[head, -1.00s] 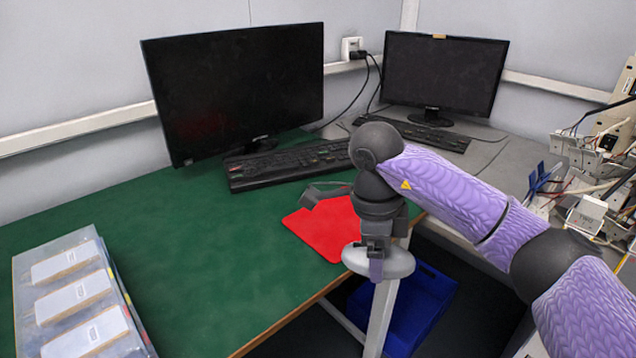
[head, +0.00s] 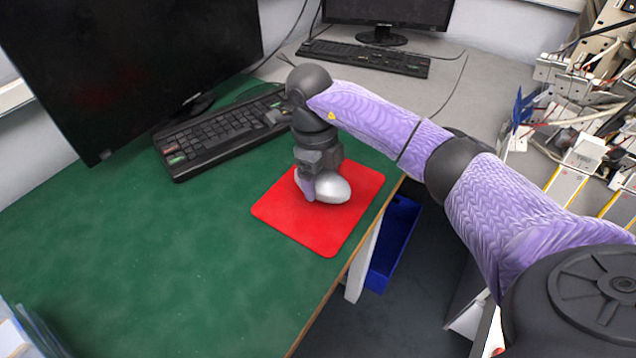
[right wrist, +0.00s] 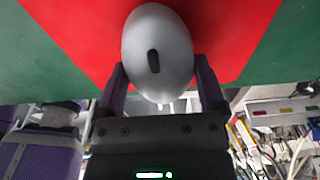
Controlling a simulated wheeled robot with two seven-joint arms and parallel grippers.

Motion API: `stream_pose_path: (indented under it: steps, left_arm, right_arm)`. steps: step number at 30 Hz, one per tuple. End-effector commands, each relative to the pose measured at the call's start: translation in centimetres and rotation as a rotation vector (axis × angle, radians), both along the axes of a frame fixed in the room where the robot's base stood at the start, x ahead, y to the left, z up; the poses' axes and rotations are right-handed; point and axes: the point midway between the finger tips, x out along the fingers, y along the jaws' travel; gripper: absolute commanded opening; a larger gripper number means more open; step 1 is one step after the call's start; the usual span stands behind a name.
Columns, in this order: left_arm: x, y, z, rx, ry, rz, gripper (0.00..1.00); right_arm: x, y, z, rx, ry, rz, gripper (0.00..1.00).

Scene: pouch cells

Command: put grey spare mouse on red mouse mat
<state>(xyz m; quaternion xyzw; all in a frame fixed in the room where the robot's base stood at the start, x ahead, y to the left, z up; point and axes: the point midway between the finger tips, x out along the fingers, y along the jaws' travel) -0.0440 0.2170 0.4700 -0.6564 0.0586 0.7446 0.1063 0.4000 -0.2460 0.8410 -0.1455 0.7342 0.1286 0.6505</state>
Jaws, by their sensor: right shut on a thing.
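The grey spare mouse (head: 331,188) is at my right gripper (head: 308,190), over the red mouse mat (head: 316,235) in the head view. In the right wrist view the mouse (right wrist: 157,50) sits between the two fingers of my right gripper (right wrist: 161,85), which is shut on it. The red mat (right wrist: 80,40) shows behind the mouse there. I cannot tell whether the mouse touches the mat. The gripper hides part of the mouse in the head view. My left gripper is not in view.
A black keyboard (head: 222,132) and a large monitor (head: 125,65) stand on the green table (head: 170,260) left of the mat. The table's edge runs close by the mat's right side, with a blue bin (head: 393,245) below. The green table's front left is mostly clear.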

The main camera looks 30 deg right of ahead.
Motion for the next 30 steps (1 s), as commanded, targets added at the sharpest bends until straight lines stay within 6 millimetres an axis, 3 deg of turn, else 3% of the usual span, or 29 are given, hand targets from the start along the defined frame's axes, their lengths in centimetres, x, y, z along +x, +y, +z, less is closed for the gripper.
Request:
stream_pose_path:
  steps: [2,11,12,14,22,30]
  left_arm:
    - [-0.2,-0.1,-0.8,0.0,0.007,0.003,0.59]
    - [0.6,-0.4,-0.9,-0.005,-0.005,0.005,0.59]
    - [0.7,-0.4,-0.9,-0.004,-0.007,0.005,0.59]
    - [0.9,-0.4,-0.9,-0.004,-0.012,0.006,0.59]
    - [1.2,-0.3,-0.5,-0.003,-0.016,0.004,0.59]
    - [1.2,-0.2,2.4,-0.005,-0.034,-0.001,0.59]
  right_arm:
    - [-0.1,0.0,-1.8,0.001,0.006,0.001,0.28]
    - [0.0,0.0,-1.8,0.0,0.001,0.001,0.28]
    - [0.0,0.0,-1.8,0.001,0.001,0.001,0.91]
    - [0.0,0.0,-1.8,0.0,0.0,0.001,1.0]
    - [0.0,0.0,-1.0,0.001,-0.001,0.002,1.0]
    - [0.9,0.4,6.6,0.001,-0.007,0.001,1.0]
